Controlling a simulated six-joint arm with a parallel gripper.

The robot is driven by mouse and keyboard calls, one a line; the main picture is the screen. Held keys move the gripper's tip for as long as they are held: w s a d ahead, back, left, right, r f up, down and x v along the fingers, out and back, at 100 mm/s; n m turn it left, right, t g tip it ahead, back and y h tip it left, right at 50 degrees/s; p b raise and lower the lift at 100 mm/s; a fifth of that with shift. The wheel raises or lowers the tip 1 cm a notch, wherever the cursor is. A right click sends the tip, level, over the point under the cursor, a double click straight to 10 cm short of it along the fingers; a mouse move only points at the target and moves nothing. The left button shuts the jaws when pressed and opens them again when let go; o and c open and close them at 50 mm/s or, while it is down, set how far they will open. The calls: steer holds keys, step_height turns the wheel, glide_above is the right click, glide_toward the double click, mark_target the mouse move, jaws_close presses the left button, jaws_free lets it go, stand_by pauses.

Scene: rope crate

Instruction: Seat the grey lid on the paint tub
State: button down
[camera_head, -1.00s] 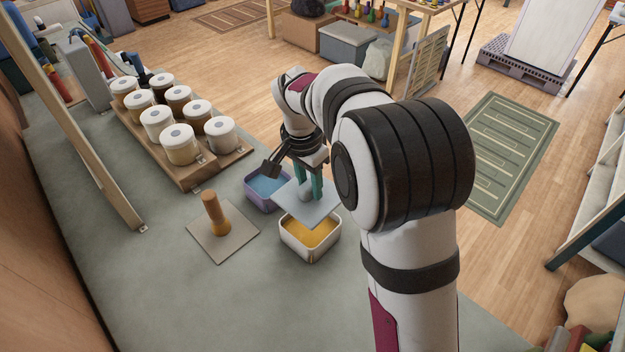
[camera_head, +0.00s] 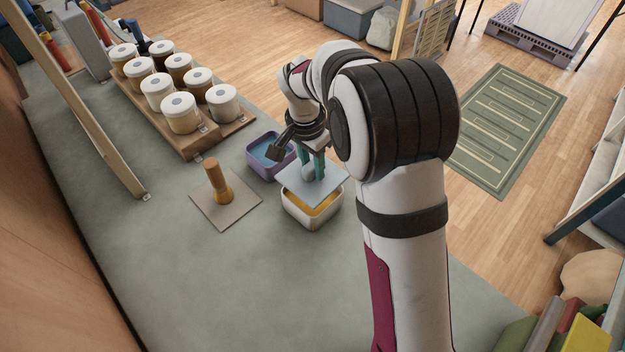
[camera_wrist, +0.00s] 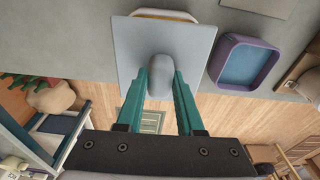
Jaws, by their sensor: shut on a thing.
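The grey lid (camera_head: 318,184) is a flat square plate with a rounded grey knob (camera_wrist: 159,74). My gripper (camera_head: 311,163) is shut on the knob and holds the lid over the paint tub. The paint tub (camera_head: 309,220) is a white-walled box with orange-yellow paint. Its left part and front wall show below the lid, and the rest is hidden. In the wrist view only the tub's far edge (camera_wrist: 165,15) shows past the lid. The lid looks roughly level; I cannot tell whether it touches the rim.
A purple tub (camera_head: 262,165) with blue inside stands close behind and left of the paint tub. A tan square board (camera_head: 237,213) with an upright wooden handle (camera_head: 217,178) lies to the left. Several white-lidded jars fill a wooden rack (camera_head: 190,149). The front bench is clear.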

steer(key=shift+f, duration=1.7)
steer(key=shift+f, duration=0.8)
steer(key=shift+c, duration=2.3)
jaws_free()
steer(key=shift+r, duration=0.1)
step_height(320, 180, up, 16)
steer(key=s+a, duration=0.1)
steer(key=shift+s+f, duration=0.2)
